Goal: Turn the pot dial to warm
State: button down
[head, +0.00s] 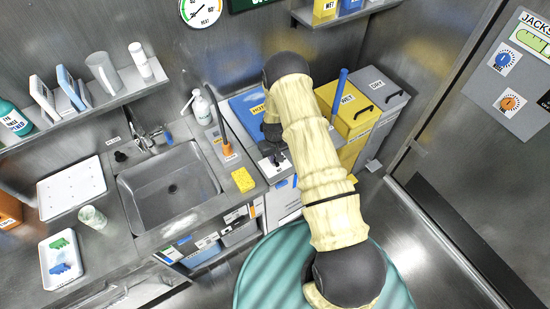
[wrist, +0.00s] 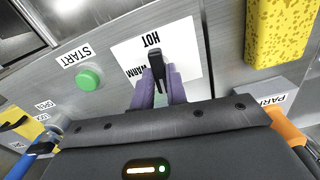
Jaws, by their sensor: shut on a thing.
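The pot dial (wrist: 156,66) is a narrow black handle on a white label plate (wrist: 186,42) in the wrist view. My gripper (wrist: 160,90) has its two purple fingers shut on the dial, one on each side. The dial's far end lies just below the upside-down word HOT. The word WARM is to the left of the dial, partly covered by the fingers. In the head view my gripper (head: 272,156) is at the metal-topped unit beside the sink counter, and the dial cannot be made out there.
A green START button (wrist: 88,78) is left of the dial. A yellow sponge (wrist: 278,32) is at upper right, and a PARK label (wrist: 268,98) is close to my gripper's right side. In the head view, a blue lid (head: 245,104) and a yellow WET bin (head: 345,108) stand close behind.

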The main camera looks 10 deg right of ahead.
jog(key=m+b, duration=0.3)
jog(key=m, duration=0.1)
jog(key=shift+f+b, duration=0.2)
jog(key=shift+b, duration=0.1)
jog(key=m+b, duration=0.2)
jog(key=m, duration=0.2)
jog(key=shift+r+m+b, duration=0.1)
jog(key=shift+m+b, duration=0.2)
jog(key=shift+b, duration=0.05)
jog(key=m+b, duration=0.1)
jog(key=m, duration=0.2)
jog(key=shift+m, duration=0.3)
jog(key=m+b, duration=0.1)
jog(key=m, duration=0.3)
jog(key=shift+r, duration=0.15)
jog(key=shift+w, duration=0.1)
jog(key=c, duration=1.4)
grip_release()
notch_tip(320, 180, up, 17)
jog(key=b, duration=0.2)
jog(key=shift+r, duration=0.2)
